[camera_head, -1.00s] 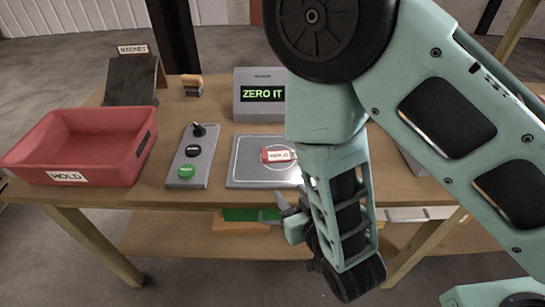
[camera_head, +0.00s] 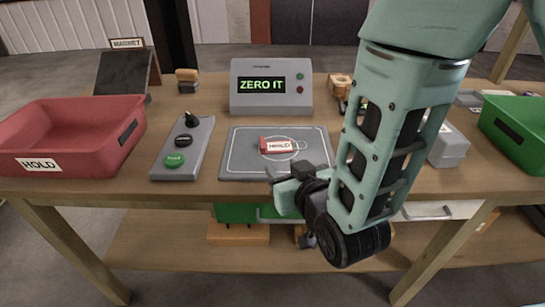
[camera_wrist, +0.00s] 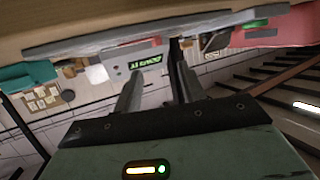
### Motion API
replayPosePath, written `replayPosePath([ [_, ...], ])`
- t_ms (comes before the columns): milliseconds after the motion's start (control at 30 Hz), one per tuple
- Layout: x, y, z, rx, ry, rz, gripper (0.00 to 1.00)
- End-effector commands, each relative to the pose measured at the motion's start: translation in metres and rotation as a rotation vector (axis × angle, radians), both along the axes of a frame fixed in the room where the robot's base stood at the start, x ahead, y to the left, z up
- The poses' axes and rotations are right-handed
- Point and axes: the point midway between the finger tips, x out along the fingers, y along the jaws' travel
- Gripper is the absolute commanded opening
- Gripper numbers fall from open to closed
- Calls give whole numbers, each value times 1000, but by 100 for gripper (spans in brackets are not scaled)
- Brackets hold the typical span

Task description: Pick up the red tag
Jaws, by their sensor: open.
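The red tag (camera_head: 279,146) has a white label reading HOLD and a pale loop at its right end. It lies flat on the grey plate (camera_head: 240,172) in the middle of the table. My gripper (camera_head: 284,180) is at the plate's front edge in the head view, nearer to me than the tag and apart from it. In the wrist view my gripper (camera_wrist: 155,85) has its two fingers spread with nothing between them. A small red patch beside the plate edge there may be the tag, seen almost edge-on.
A display (camera_head: 271,88) reading ZERO IT stands behind the plate. A button panel (camera_head: 198,150) and a red HOLD bin (camera_head: 70,122) are at left. A green bin (camera_head: 522,139) and a grey box (camera_head: 449,149) are at right. The table's front edge is close below my gripper.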

Motion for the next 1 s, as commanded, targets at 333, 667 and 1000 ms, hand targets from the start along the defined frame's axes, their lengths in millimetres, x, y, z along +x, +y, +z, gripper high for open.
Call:
replayPosePath([
  [333, 42, 15, -12, -1, -1, -2, 40],
  [667, 68, 23, -20, 0, -1, -2, 40],
  [1000, 108, 35, -30, 0, 0, -1, 40],
])
